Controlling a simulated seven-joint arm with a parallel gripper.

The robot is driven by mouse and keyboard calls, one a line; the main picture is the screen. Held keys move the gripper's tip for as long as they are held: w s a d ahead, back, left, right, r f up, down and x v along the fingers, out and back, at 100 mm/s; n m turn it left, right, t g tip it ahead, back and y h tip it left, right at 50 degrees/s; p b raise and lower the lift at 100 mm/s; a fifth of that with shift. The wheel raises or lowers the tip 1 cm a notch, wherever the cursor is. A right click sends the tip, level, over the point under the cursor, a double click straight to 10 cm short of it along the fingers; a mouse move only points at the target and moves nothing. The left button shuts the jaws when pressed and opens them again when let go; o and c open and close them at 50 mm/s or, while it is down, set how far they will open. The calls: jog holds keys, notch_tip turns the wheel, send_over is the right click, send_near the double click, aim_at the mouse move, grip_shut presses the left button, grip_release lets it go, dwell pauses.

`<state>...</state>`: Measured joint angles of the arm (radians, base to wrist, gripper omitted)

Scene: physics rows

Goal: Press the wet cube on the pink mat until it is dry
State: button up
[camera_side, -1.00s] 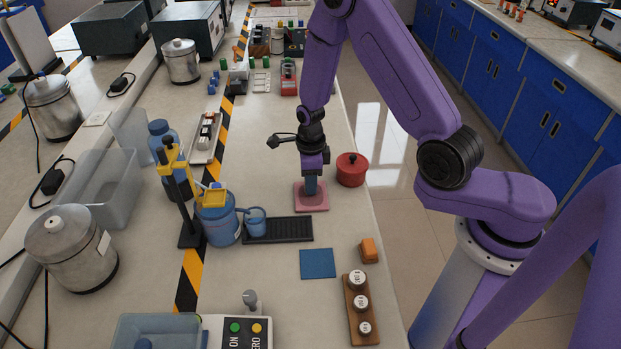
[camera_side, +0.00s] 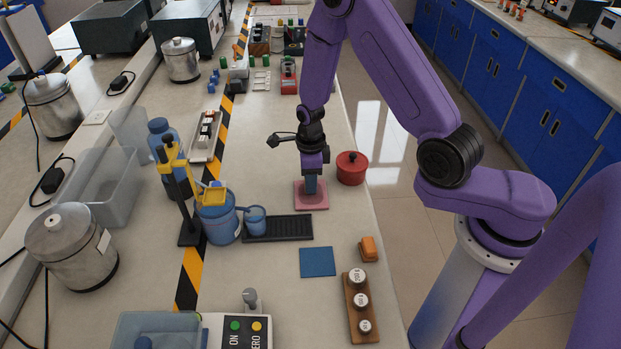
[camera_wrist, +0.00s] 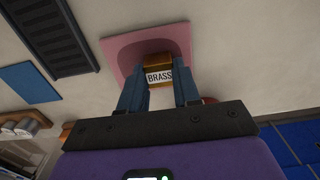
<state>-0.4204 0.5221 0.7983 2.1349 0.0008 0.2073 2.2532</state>
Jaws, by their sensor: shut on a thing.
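The pink mat (camera_side: 311,203) lies flat on the bench under my gripper, and it also shows in the wrist view (camera_wrist: 118,50). My gripper (camera_side: 311,190) points down over the mat, its fingers reaching close to the surface. In the wrist view my gripper (camera_wrist: 160,88) is shut on a brass-coloured cube (camera_wrist: 158,59) with a white label reading BRASS. The cube is between the fingertips and over the mat. I cannot tell whether it touches the mat or is wet. In the side view the fingers hide the cube.
A red lidded pot (camera_side: 352,169) stands close right of the mat. A black ribbed tray (camera_side: 283,228) and a blue mat (camera_side: 317,262) lie nearer. An orange block (camera_side: 369,249) and a wooden weight rack (camera_side: 357,327) stand near the right edge. A blue beaker (camera_side: 255,221) stands left.

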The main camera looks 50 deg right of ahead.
jog(key=shift+w+d+r, duration=0.2)
jog(key=shift+w+r, duration=0.05)
jog(key=shift+r, duration=0.4)
jog(key=shift+r, duration=0.15)
jog(key=shift+r, duration=2.4)
jog(key=shift+a, duration=0.15)
